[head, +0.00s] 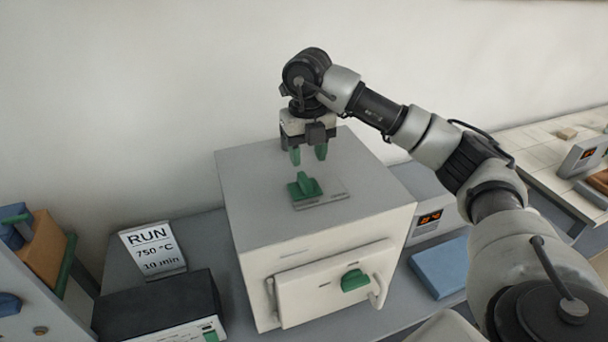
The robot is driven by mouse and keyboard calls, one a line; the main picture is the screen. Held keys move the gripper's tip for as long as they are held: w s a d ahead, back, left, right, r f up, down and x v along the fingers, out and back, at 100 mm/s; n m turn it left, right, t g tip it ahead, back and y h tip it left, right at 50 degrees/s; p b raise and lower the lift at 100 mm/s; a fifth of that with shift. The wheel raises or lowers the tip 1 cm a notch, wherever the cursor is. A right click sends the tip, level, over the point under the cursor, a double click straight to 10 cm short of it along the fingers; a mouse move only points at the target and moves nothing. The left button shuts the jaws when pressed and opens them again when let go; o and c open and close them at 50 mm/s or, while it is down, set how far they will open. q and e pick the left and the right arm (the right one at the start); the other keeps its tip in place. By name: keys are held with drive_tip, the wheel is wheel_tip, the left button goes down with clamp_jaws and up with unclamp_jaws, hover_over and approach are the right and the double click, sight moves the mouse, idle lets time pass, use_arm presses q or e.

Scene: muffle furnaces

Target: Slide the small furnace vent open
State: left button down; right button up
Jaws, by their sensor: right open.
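The small furnace (320,235) is a pale grey box on the grey bench, with its door (318,294) on the front shut. On its top is the vent, a green slider with a raised knob (308,184) on a light grey plate (325,201). The green slider sits toward the left part of the plate. My right gripper (308,156) points down above and slightly behind the knob, with its green fingertips apart and nothing between them. It appears to be clear of the knob. My left gripper is not in view.
A sign reading RUN 750 °C 10 min (153,248) stands left of the furnace, behind a dark box (160,309). A blue pad (440,266) lies at the right, near an orange display (430,218). The furnace top around the vent is clear.

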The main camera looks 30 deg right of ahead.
sight(306, 180)
drive_tip(key=shift+s+f, duration=0.15)
drive_tip(key=shift+f, duration=0.75)
drive_tip(key=f, duration=0.1)
drive_tip(key=f+p, duration=0.1)
drive_tip(key=f, duration=0.1)
drive_tip(key=shift+w+f, duration=0.2)
drive_tip(key=shift+w, duration=0.2)
wheel_tip(306, 180, down, 2)
drive_tip(key=shift+f+p, duration=0.25)
drive_tip(key=shift+p, duration=0.25)
drive_tip(key=shift+w, duration=0.1)
drive_tip(key=shift+c, duration=0.5)
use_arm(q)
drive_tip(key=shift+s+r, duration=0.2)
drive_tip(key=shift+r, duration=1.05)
use_arm(e)
clamp_jaws()
